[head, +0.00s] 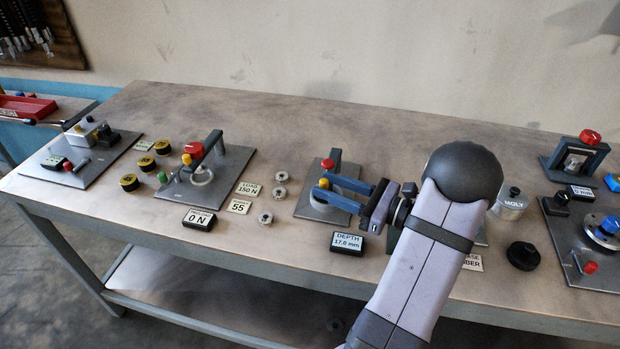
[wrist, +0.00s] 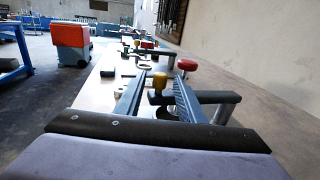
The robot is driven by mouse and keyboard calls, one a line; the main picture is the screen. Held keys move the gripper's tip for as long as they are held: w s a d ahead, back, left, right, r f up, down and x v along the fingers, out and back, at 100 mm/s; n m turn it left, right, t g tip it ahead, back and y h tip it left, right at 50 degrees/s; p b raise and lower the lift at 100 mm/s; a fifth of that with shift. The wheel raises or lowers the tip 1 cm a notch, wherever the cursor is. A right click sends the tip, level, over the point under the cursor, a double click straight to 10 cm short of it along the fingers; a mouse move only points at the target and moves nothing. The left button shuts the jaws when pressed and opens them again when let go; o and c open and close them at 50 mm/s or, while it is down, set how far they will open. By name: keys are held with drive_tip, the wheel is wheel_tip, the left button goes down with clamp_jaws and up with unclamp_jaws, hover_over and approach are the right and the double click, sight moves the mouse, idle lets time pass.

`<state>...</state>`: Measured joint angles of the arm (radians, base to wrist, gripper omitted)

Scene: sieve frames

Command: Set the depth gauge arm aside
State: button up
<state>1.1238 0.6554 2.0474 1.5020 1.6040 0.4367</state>
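The depth gauge stands on a grey plate (head: 303,207) in the middle of the bench. Its dark arm (head: 334,158) carries a red knob (head: 328,164) near the post. A yellow knob (head: 323,183) sits nearer the front. In the wrist view the dark arm (wrist: 212,97) runs in from a metal post at the right, with the red knob (wrist: 187,65) above. My gripper (head: 324,190) is open, its blue fingers reaching in low over the plate. In the wrist view the yellow knob (wrist: 159,81) appears between the spread fingers, with gaps visible. Finger contact is unclear.
A depth display (head: 347,242) reading 17.0 mm stands at the plate's front. Small metal discs (head: 281,177) lie left of the plate. Another fixture (head: 216,170) stands farther left. A dark knob (head: 523,255) and metal canister (head: 510,204) stand right of my arm.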

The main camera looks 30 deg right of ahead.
drive_tip(key=shift+p+x, duration=0.65)
drive_tip(key=shift+x, duration=2.15)
drive_tip(key=shift+c, duration=0.5)
drive_tip(key=shift+s, duration=0.1)
clamp_jaws()
